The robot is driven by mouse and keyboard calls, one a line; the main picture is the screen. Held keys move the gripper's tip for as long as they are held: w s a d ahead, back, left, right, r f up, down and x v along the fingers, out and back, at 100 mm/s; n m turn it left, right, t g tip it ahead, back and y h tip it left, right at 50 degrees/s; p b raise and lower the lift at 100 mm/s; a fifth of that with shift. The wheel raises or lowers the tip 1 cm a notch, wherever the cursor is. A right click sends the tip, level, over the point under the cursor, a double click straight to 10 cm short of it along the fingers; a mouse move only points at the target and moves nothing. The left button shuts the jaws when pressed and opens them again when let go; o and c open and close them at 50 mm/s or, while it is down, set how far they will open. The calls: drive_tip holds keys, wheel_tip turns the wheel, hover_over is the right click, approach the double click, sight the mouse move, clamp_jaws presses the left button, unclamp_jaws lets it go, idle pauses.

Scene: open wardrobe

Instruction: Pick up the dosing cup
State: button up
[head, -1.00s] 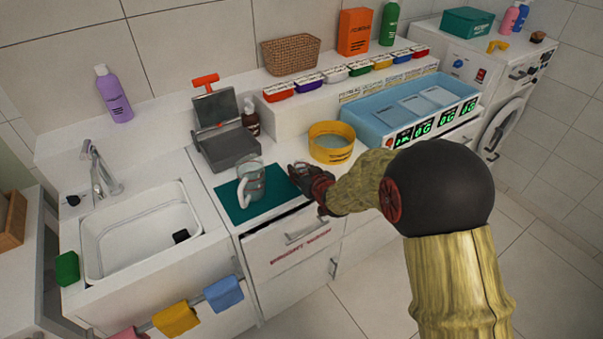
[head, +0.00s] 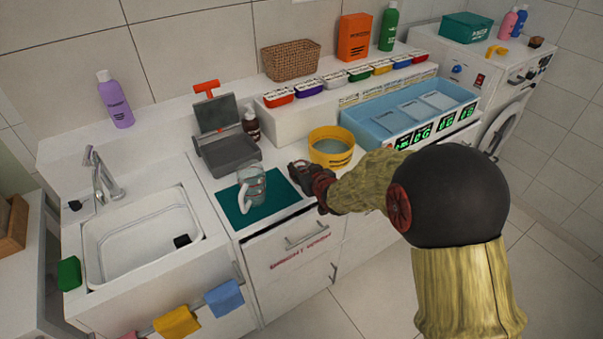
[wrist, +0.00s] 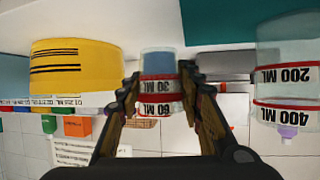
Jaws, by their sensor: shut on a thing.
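The dosing cup (wrist: 160,63) is small and clear with a bluish end and red bands marked 30 ML and 60 ML. My gripper (wrist: 160,82) is shut on it, one finger on each side, in the wrist view. In the head view my gripper (head: 300,173) is over the counter's front edge, between the teal mat and the yellow bowl. There the cup is hidden or too small to make out. I cannot tell whether it touches the counter.
A clear measuring jug (head: 252,186), marked 200 ML and 400 ML (wrist: 285,75), stands on the teal mat (head: 278,197), left of my gripper. The yellow bowl (head: 331,150) is just behind. A blue tray unit (head: 375,130) stands right; the sink (head: 140,245) is left.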

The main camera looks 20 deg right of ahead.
sight(306, 164)
drive_tip(key=a+r+p+v, duration=0.1)
drive_tip(key=p+v, duration=0.1)
drive_tip(key=v, duration=0.6)
drive_tip(key=w+a+r+p+v, duration=0.1)
drive_tip(key=p+v, duration=0.2)
drive_tip(key=v, duration=0.5)
drive_tip(key=shift+s+d+r, duration=0.3)
drive_tip(key=shift+d+r, duration=0.1)
drive_tip(key=shift+d, duration=0.1)
